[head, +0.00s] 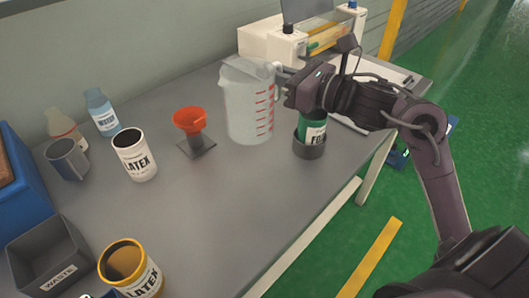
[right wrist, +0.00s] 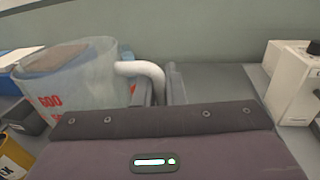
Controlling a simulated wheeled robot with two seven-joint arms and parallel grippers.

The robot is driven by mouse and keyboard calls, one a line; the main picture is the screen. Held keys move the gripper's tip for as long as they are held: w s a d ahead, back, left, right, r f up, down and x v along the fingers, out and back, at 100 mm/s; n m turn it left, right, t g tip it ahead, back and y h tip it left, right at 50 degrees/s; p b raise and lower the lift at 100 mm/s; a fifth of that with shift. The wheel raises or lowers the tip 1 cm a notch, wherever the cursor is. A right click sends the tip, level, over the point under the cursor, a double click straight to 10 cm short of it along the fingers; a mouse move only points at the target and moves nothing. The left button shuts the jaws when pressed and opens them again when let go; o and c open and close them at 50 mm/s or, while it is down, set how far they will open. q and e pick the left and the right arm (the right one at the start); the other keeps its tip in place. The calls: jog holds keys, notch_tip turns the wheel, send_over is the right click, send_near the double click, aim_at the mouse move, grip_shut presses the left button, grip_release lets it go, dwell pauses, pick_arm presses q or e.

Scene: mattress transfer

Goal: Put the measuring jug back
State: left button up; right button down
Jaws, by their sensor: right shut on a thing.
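The measuring jug (head: 247,103) is translucent with red markings and stands upright at the middle of the grey table in the head view. I cannot tell whether its base touches the table. My right gripper (head: 282,76) is at the jug's right side, shut on its handle. In the right wrist view the jug (right wrist: 75,75) is at the left and its white handle (right wrist: 147,72) runs down between the fingers (right wrist: 160,85). The fingertips are partly hidden in the head view. My left gripper is not in view.
An orange funnel (head: 188,118) on a stand is left of the jug. A green container (head: 311,130) in a dark holder is close on the right. White LATEX can (head: 134,158), yellow can (head: 128,268) and grey waste bin (head: 50,258) stand left. The table's middle front is clear.

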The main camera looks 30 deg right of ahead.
notch_tip(320, 180, down, 16)
jog(key=shift+f, duration=0.1)
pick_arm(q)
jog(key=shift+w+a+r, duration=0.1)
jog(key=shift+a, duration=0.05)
pick_arm(e)
jog(key=shift+f, duration=0.1)
jog(key=c, duration=1.5)
grip_release()
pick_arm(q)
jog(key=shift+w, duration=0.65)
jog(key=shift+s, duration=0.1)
